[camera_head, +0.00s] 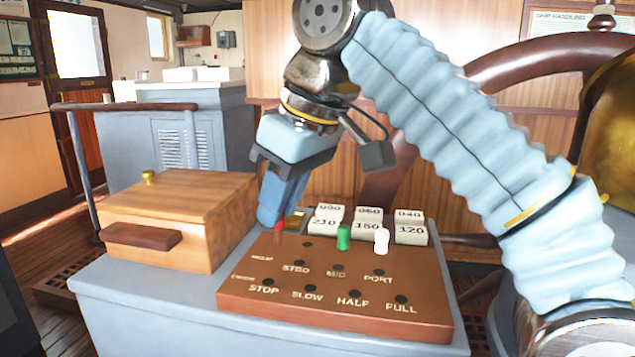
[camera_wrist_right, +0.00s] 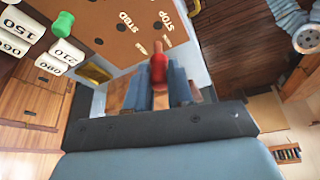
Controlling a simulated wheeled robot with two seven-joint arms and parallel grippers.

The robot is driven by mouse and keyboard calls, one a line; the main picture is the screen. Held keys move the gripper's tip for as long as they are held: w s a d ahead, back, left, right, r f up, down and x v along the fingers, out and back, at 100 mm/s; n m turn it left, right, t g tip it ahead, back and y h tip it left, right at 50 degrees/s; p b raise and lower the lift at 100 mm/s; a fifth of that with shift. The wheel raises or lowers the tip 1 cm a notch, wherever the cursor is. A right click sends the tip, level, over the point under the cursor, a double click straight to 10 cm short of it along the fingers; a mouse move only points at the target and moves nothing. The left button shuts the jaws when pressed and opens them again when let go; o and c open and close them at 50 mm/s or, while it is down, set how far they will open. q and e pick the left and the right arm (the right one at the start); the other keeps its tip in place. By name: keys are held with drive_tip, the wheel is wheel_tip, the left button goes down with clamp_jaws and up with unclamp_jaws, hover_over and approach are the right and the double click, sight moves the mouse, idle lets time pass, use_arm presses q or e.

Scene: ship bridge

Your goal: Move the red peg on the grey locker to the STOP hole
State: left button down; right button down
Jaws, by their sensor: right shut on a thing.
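The brown peg board (camera_head: 335,318) lies on the grey locker (camera_head: 150,312). My right gripper (camera_head: 275,222) points down over the board's back left corner, shut on the red peg (camera_head: 279,230). In the right wrist view the red peg (camera_wrist_right: 158,70) sits between the fingers (camera_wrist_right: 160,88) with its tip pointing outward. I cannot tell whether its tip touches the board. The STOP hole (camera_head: 268,281) is open and empty at the front left, above its label. A green peg (camera_head: 344,237) and a white peg (camera_head: 381,241) stand in the board's back row. My left gripper is not in view.
White number blocks (camera_head: 326,225) stand in two rows behind the board. A wooden box (camera_head: 175,220) with a brass knob stands close on the left. A ship's wheel (camera_head: 540,55) is behind on the right. The board's front holes are clear.

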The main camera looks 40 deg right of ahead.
drive_tip(key=shift+n, duration=0.4)
drive_tip(key=shift+b+x, duration=0.9)
drive_tip(key=shift+x, duration=2.25)
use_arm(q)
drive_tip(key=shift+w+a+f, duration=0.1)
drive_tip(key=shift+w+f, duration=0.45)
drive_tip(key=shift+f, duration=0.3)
use_arm(e)
drive_tip(key=shift+s, duration=0.1)
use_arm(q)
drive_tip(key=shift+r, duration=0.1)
use_arm(e)
drive_tip(key=shift+f, duration=0.15)
drive_tip(key=shift+f, duration=0.15)
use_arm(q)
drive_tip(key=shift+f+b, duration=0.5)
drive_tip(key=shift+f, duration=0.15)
use_arm(e)
drive_tip(key=shift+f, duration=0.7)
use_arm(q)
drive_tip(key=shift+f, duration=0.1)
use_arm(e)
drive_tip(key=shift+f, duration=0.3)
